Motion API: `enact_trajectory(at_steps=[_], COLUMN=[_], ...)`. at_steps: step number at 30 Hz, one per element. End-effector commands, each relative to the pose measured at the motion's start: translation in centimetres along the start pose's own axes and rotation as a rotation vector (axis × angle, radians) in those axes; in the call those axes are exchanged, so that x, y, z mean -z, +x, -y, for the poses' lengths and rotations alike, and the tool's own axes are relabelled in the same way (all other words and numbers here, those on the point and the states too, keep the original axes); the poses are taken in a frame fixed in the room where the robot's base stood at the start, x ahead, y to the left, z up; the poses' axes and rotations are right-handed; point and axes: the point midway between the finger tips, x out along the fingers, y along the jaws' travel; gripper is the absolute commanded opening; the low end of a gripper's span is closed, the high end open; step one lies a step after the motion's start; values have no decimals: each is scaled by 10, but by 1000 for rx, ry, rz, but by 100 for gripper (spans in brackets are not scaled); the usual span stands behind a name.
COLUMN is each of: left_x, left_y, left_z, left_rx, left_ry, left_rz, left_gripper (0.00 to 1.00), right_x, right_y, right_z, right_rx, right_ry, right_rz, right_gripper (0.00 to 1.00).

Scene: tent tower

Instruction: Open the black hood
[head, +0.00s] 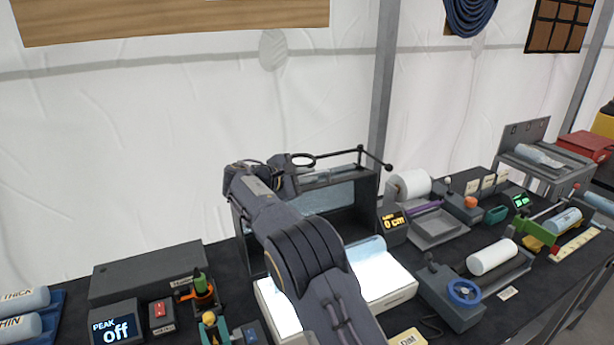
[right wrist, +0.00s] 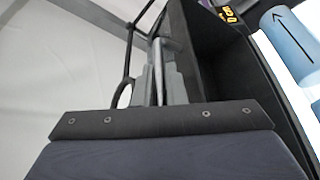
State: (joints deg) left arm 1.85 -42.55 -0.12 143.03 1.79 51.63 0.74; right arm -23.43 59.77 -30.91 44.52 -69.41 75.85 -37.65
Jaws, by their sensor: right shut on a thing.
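The black hood (head: 366,207) is a dark box at the middle of the table, with a pale blue panel (head: 334,199) inside it. A thin black bar (head: 340,155) with round knobs runs along its top. My right gripper (head: 288,168) is at the hood's upper left, shut on what looks like part of the hood; my arm hides the exact grip. In the right wrist view the hood's dark wall (right wrist: 203,50) and a black rod (right wrist: 128,62) show close ahead. My left gripper is not in view.
An "off" display (head: 115,325) and small coloured devices are left.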

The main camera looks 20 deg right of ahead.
Motion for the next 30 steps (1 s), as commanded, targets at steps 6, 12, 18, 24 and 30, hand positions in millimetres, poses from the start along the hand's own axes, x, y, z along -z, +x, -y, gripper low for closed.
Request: enact_trajectory(at_steps=[6, 12, 18, 24, 30], left_x=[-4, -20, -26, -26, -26], left_y=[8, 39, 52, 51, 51], left_z=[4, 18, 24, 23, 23], left_rx=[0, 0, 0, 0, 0], left_ry=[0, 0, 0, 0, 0], left_rz=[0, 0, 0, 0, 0], left_gripper=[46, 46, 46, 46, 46], right_x=[-5, -25, -38, -41, -41], right_y=[-3, -11, -15, -17, -16], right_z=[7, 29, 35, 34, 34], right_rx=[-1, -19, -40, -41, -41], right_ry=[0, 42, 97, 104, 103], right_rz=[0, 0, 1, 0, 0], right_gripper=[0, 0, 0, 0, 17])
